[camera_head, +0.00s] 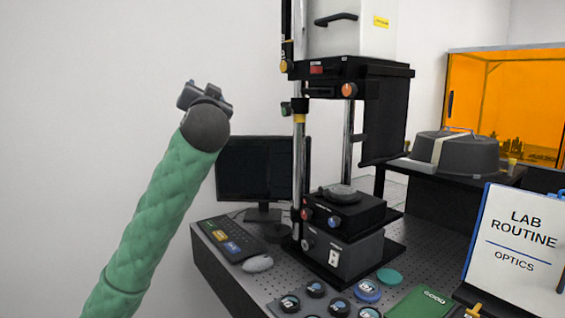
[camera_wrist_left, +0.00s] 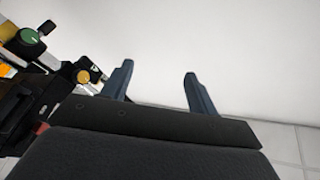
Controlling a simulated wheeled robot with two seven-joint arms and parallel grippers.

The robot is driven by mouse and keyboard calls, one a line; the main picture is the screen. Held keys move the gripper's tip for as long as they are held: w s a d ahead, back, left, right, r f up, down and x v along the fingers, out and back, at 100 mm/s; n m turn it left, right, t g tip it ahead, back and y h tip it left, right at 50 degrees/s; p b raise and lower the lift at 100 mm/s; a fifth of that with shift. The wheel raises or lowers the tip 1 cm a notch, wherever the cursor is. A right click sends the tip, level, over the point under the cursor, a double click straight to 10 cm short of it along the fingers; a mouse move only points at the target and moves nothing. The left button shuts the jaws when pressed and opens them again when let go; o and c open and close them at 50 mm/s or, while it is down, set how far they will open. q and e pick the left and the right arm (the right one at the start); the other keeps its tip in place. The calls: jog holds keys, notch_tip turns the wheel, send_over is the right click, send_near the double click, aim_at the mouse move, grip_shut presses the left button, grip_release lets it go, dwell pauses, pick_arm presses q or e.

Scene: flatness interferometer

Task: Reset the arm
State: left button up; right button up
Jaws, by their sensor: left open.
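My left arm, in a green quilted sleeve, rises from the bottom left in the head view. Its left gripper (camera_head: 188,93) is raised high against the white wall, left of the monitor and the interferometer (camera_head: 345,210). In the left wrist view, the two dark fingers of the left gripper (camera_wrist_left: 158,88) stand apart with nothing between them, only white wall beyond. My right gripper shows in neither view.
A "LAB ROUTINE" sign (camera_head: 518,245) stands at right. The space around the raised gripper looks clear.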

pick_arm(q)
jog(key=s+d+f+g+h, duration=0.1)
jog(key=s+f+g+h, duration=0.2)
jog(key=f, duration=1.2)
jog(key=s+d+f+m+g+h, duration=0.1)
jog(key=s+d+f+g, duration=0.35)
jog(key=f, duration=1.05)
jog(key=s+a+f+g+h, duration=0.25)
jog(key=s+f, duration=0.35)
jog(key=f, duration=0.9)
jog(key=s+f+n+g, duration=0.1)
jog(key=s+f+g, duration=0.1)
jog(key=s+f, duration=0.75)
jog(key=s+f+g, duration=0.2)
jog(key=s+f, duration=0.5)
jog(key=f, duration=0.5)
jog(key=s+f+g, duration=0.2)
jog(key=s+f, duration=0.4)
jog(key=s, duration=0.4)
jog(key=s+d+f+g+p, duration=0.1)
jog(key=s+f+g, duration=0.1)
jog(key=s+f, duration=0.5)
jog(key=s, duration=0.2)
jog(key=shift+s+n+g, duration=0.4)
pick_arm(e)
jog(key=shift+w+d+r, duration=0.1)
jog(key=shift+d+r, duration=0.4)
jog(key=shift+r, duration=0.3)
